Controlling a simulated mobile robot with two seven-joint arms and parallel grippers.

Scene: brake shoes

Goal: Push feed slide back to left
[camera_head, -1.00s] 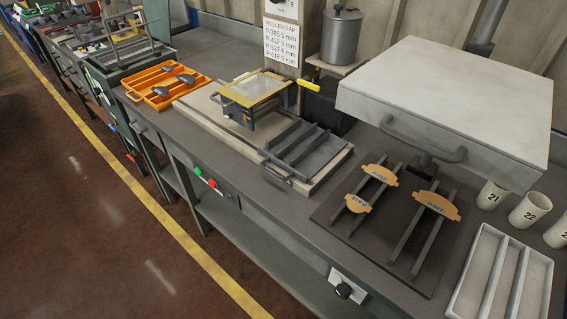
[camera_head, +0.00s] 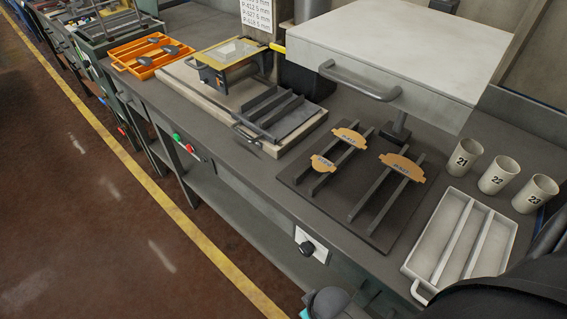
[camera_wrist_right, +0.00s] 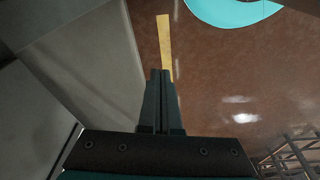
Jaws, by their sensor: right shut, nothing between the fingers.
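The feed slide (camera_head: 290,121), a dark grey plate with raised rails, lies at the right part of a beige base on the bench. Its bar handle (camera_head: 246,131) is on the front edge. A yellow-topped roller unit (camera_head: 228,70) stands directly left of it. My right gripper (camera_wrist_right: 161,74) shows in the right wrist view, shut and empty, above the brown floor beside a grey surface. It is apart from the slide and I cannot make out its fingers in the head view. My left gripper is not in view.
A white hood with a handle (camera_head: 360,82) overhangs the bench behind a dark plate (camera_head: 372,232) bearing rails and tan brake shoes (camera_head: 402,167). A white tray (camera_head: 455,288) and cups (camera_head: 497,176) stand right. An orange tray (camera_head: 128,64) is left.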

